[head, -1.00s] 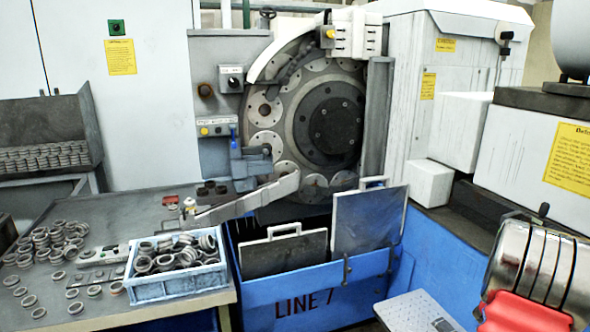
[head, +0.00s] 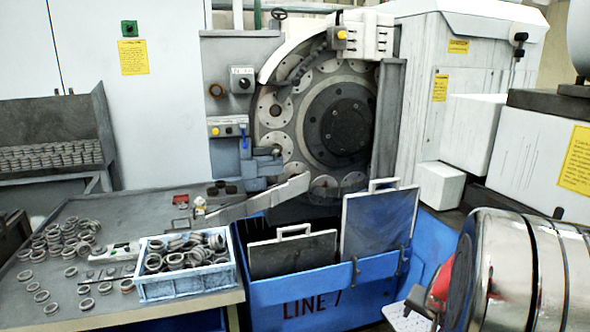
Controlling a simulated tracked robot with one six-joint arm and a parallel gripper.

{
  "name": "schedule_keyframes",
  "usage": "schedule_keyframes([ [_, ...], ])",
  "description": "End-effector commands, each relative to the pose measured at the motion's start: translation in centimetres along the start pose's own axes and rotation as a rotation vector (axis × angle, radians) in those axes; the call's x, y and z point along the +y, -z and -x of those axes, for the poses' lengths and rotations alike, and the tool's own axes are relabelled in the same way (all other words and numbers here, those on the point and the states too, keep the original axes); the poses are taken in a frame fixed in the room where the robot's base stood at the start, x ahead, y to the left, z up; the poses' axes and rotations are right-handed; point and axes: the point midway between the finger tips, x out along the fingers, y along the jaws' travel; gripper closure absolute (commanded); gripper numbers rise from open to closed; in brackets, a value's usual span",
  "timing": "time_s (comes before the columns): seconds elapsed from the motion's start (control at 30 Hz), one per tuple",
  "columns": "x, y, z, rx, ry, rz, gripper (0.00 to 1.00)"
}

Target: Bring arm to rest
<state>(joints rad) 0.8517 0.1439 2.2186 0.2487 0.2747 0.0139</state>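A polished metal part of my arm (head: 495,275) with dark bands fills the lower right corner of the head view. A red piece (head: 439,283) shows at its left side. My gripper's fingers are not in view, so I cannot see whether they hold anything. The arm part stands in front of the floor and the right end of the blue machine base, and I see no contact with either.
The ring grinder's dark wheel (head: 343,125) is at the centre, above a blue LINE 7 bin (head: 310,288) with two handled plates. At left, a grey table (head: 150,204) carries loose rings and a blue crate (head: 186,288) of rings. White cabinets (head: 462,85) stand right.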

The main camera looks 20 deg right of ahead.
Motion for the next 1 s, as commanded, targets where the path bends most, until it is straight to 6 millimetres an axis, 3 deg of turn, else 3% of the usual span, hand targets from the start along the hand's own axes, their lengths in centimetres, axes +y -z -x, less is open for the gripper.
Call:
schedule_keyframes([
  [0.1, -3.0, -3.2, 2.8, -0.068, 0.027, 0.095, 0.36],
  [0.4, -7.6, -10.9, 9.5, -0.205, 0.066, 0.324, 0.36],
  [0.7, -9.7, -17.6, 15.9, -0.274, 0.091, 0.545, 0.36],
  [1.0, -10.8, -22.5, 21.4, -0.257, 0.137, 0.747, 0.36],
])
